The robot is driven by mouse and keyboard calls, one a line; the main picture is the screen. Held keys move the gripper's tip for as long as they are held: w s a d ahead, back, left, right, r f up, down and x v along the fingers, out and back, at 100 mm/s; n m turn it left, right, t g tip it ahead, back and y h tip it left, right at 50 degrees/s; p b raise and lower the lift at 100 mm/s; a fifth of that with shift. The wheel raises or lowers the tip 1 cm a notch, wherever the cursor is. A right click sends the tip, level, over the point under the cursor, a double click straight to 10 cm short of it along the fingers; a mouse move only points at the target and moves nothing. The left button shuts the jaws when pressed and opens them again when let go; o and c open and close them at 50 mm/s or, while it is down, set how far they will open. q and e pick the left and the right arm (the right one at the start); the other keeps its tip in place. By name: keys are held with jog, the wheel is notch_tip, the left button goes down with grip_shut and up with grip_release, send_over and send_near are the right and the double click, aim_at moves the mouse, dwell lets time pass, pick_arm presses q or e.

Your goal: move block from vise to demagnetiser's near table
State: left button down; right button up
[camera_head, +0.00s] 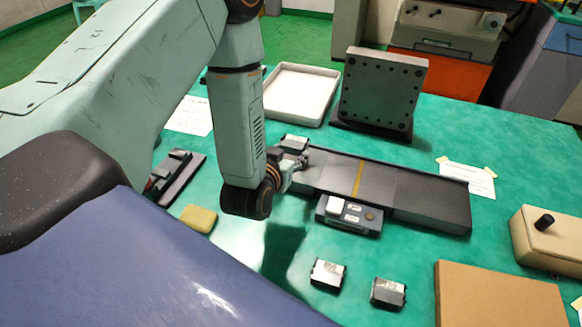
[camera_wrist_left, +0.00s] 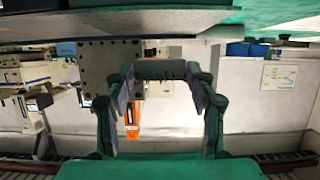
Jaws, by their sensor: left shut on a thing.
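My left gripper (camera_head: 290,172) is at the left end of the demagnetiser (camera_head: 432,205), a long dark flat bed with a yellow line across it. It is shut on a small dark block with a pale top (camera_head: 294,143), at the bed's left end. Whether the block touches the bed cannot be told. In the left wrist view the two fingers (camera_wrist_left: 165,88) stand apart, with a grey-green piece (camera_wrist_left: 165,69) spanning their tips. A dark fixture (camera_head: 178,178), perhaps the vise, lies left of my forearm, partly hidden. My right gripper is not in view.
Two small blocks (camera_head: 327,274) (camera_head: 388,293) lie in front of the demagnetiser's control box (camera_head: 350,215). A white tray (camera_head: 300,92) and an upright drilled plate (camera_head: 382,90) stand behind. A brown board (camera_head: 498,296) and beige box (camera_head: 550,238) are at right.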

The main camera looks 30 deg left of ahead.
aim_at(295, 159)
pick_arm(q)
jog(key=shift+a+f, duration=0.2)
jog(key=shift+f, duration=0.6)
jog(key=shift+s+d+f+b, duration=0.1)
jog(key=shift+d+f+b, duration=0.2)
jog(key=shift+d+f, duration=0.5)
jog(key=shift+d, duration=0.2)
jog(key=shift+a+f, duration=0.25)
jog(key=shift+a, duration=0.35)
jog(key=c, duration=0.8)
grip_release()
jog(key=shift+a+f, duration=0.1)
jog(key=shift+a, duration=0.05)
jog(key=o, duration=0.3)
jog(key=shift+d+r, duration=0.2)
jog(key=shift+d, duration=0.15)
jog(key=shift+o, duration=0.3)
jog(key=shift+d+r, duration=0.1)
jog(key=shift+d, duration=0.15)
jog(key=shift+a+f, duration=0.2)
jog(key=shift+a, duration=0.15)
jog(key=shift+s, duration=0.2)
jog(key=v, duration=1.1)
jog(key=shift+s+d+r, duration=0.25)
jog(key=shift+s, duration=0.05)
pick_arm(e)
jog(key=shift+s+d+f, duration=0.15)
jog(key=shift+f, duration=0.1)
